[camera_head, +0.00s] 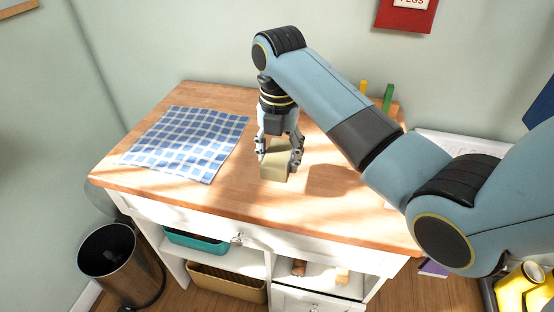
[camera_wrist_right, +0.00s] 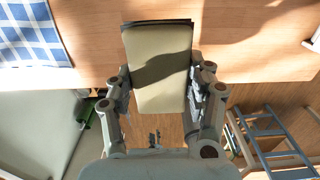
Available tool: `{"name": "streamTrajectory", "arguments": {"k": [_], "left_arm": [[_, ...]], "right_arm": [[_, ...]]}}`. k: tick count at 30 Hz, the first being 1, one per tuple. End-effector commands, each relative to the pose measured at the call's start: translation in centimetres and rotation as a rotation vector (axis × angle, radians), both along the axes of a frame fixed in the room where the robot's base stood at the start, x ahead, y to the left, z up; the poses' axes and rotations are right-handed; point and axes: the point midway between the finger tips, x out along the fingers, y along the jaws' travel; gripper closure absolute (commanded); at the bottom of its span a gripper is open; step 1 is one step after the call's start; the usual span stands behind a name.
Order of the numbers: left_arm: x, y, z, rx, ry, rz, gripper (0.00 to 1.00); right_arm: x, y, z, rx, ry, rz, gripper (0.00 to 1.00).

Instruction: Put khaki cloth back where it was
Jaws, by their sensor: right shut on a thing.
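The khaki cloth (camera_head: 274,166) looks like a small folded block. My right gripper (camera_head: 281,150) points down over the middle of the wooden tabletop and is shut on it, one finger on each side. The cloth seems to be held above the top, with a shadow on the wood to its right; the exact gap is hard to tell. In the right wrist view the cloth (camera_wrist_right: 160,68) fills the space between the fingers of my right gripper (camera_wrist_right: 163,85). My left gripper is out of view.
A blue checked cloth (camera_head: 188,140) lies flat at the tabletop's left. Green and yellow pegs (camera_head: 388,97) stand at the back right. Below are shelves with a teal bin (camera_head: 196,241) and a tan basket (camera_head: 225,282). A trash can (camera_head: 112,258) stands left. The tabletop (camera_head: 235,205) is clear in front.

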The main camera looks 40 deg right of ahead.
Motion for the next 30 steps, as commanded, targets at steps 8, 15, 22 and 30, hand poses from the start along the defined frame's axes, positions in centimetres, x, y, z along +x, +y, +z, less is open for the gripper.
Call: {"name": "streamTrajectory", "arguments": {"k": [8,15,22,30], "left_arm": [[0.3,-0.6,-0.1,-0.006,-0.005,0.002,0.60],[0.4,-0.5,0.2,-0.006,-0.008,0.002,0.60],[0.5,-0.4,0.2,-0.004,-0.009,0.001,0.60],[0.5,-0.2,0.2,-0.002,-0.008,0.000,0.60]], "right_arm": [[3.8,-2.3,-2.6,0.000,-0.001,0.001,0.72],[4.0,-2.4,-5.3,0.002,0.001,0.001,0.72],[4.0,-2.4,-6.9,0.001,-0.002,0.003,0.72],[4.0,-2.4,-6.9,0.001,-0.002,0.002,0.25]]}}
